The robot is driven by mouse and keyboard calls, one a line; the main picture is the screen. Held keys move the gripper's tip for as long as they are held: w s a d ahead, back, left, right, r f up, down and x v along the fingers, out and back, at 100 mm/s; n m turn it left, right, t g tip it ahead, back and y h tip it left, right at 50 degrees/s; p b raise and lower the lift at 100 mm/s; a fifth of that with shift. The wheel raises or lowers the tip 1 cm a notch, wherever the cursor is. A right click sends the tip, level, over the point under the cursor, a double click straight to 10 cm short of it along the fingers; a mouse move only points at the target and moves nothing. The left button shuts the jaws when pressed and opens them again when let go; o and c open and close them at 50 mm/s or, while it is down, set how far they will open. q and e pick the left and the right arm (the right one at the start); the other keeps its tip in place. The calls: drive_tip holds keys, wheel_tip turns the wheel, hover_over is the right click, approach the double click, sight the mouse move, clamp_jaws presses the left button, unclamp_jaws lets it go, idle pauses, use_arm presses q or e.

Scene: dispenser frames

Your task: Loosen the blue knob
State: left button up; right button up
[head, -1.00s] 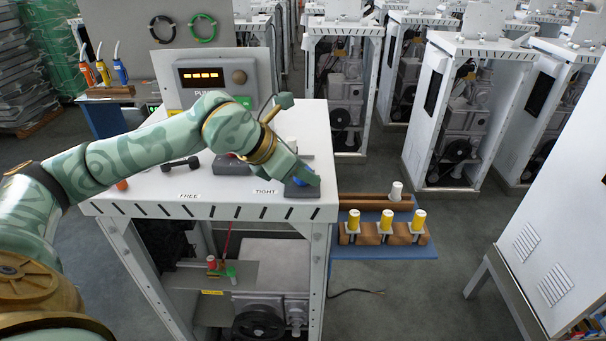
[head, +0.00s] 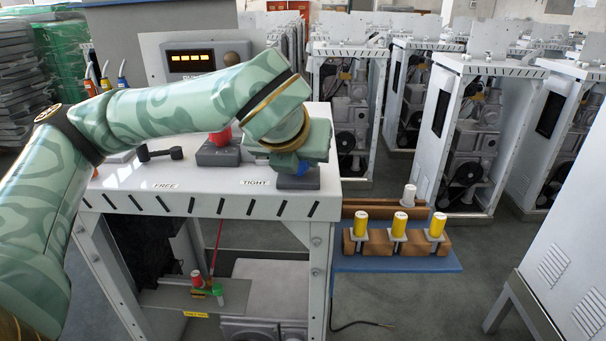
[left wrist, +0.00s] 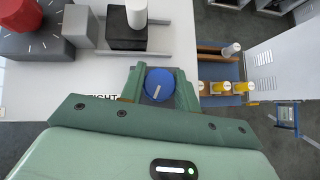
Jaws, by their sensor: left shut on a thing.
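The blue knob (left wrist: 159,85) sits on a dark grey block at the right end of the white cabinet top, by the label TIGHT (head: 255,182). In the left wrist view it is round with a white pointer line, between the two green fingers. My left gripper (left wrist: 160,88) is shut on it from above. The grey block (head: 298,182) shows below. My right gripper is in neither view.
A red knob (head: 221,136) on a grey box stands left of my gripper, with a black handle (head: 160,153) farther left. The label FREE (head: 165,186) is on the front edge. Yellow-capped pieces (head: 399,224) stand in a wooden rack on a blue shelf at right.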

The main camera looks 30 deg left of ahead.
use_arm(q)
drive_tip(key=shift+f+n+g+y+b, duration=0.15)
drive_tip(key=shift+n+g+y+b, duration=0.15)
drive_tip(key=shift+n+y+b, duration=0.4)
drive_tip(key=shift+n+g+y, duration=0.7)
drive_tip(key=shift+n+y, duration=0.1)
drive_tip(key=shift+n, duration=0.8)
drive_tip(key=o, duration=1)
drive_tip(key=p+v, duration=0.3)
drive_tip(key=v, duration=1.3)
drive_tip(key=shift+d, duration=0.2)
